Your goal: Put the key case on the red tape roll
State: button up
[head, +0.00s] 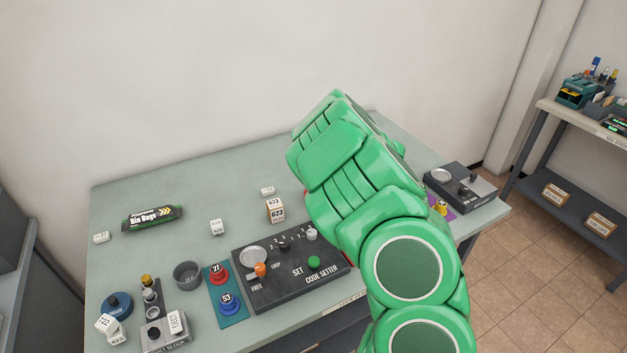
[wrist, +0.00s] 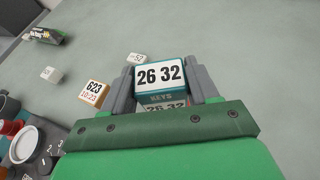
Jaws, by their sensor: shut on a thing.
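In the wrist view the key case (wrist: 160,75), a teal box with a white label reading 26 32 and the word KEYS, sits between the two grey fingers of my gripper (wrist: 163,88). The gripper is shut on it. In the head view my green arm hides the fingers and the case. A thin red sliver (head: 306,197) shows at the arm's left edge; I cannot tell whether it is the red tape roll. No tape roll is clearly visible in either view, and what lies directly under the case is hidden.
A cube marked 623 (head: 275,210) stands left of my arm, with small white number blocks around it. A dark code setter panel (head: 290,265) lies in front. Bin bags (head: 153,218) lie at the left, a grey cup (head: 187,275) nearer. The table's back middle is clear.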

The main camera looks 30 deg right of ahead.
jog(key=shift+w+d+f, duration=0.15)
jog(key=shift+w+f, duration=0.2)
jog(key=shift+f, duration=1.6)
jog(key=shift+f, duration=0.1)
jog(key=o, duration=1.1)
jog(key=v, duration=1.2)
